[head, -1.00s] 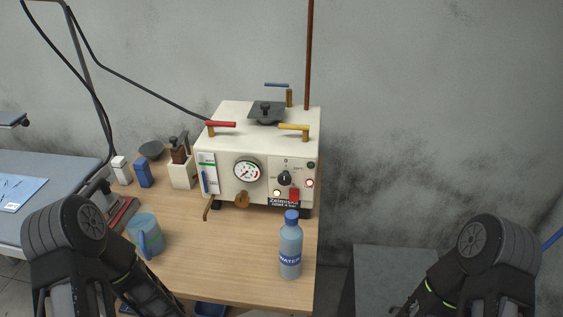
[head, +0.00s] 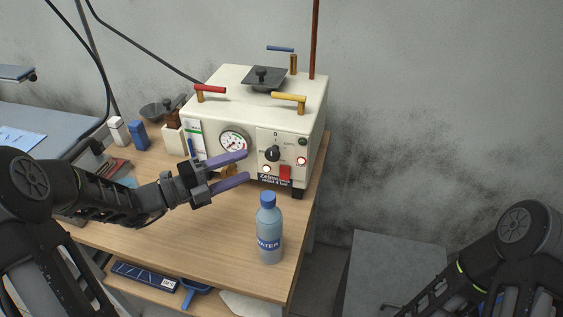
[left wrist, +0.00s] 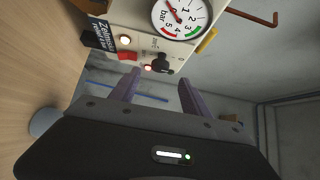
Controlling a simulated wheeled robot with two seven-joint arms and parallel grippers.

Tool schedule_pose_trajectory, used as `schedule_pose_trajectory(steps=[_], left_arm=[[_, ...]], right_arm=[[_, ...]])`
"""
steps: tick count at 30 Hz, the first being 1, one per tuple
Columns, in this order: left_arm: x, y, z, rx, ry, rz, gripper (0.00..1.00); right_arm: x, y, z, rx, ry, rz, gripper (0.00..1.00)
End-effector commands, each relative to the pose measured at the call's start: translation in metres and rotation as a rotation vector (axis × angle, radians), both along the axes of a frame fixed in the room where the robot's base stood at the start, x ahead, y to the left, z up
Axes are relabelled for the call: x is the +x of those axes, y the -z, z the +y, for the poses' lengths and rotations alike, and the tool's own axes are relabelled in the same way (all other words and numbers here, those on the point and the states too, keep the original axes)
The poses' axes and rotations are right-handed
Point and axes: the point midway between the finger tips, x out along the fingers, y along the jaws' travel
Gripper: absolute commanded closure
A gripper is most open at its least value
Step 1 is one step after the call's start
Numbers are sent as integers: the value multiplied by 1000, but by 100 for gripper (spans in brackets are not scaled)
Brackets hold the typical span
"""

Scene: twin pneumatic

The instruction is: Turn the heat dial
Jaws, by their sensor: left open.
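The heat dial is a black knob (head: 271,153) on the front panel of the white boiler machine (head: 232,82), between the pressure gauge and the lamps. It also shows in the left wrist view (left wrist: 161,65), just beyond and between the fingertips. My left gripper (head: 246,166) is open, its two purple fingers apart and pointing right toward the dial. It holds nothing, and a gap seems to remain between the fingertips and the dial. My right arm is at the lower right of the head view; its gripper fingers are not visible.
A water bottle (head: 269,230) stands on the wooden table (head: 215,240) in front of the machine. A red switch (head: 285,172) sits just below the dial. The pressure gauge (head: 234,141) is left of it. Red and yellow handles top the machine.

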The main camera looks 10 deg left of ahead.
Motion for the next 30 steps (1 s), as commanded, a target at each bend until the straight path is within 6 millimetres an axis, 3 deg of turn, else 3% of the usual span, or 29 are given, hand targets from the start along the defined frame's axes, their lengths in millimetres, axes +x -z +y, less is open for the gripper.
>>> schedule_pose_trajectory(steps=[13,24,30], left_arm=[[5,-1,-8,2,4,1,45],[40,-1,-48,2,5,1,45],[51,-1,-59,2,3,2,45]], right_arm=[[0,-3,0,0,0,-1,100],[0,-10,0,-1,1,1,100],[0,-11,0,-2,1,2,100]])
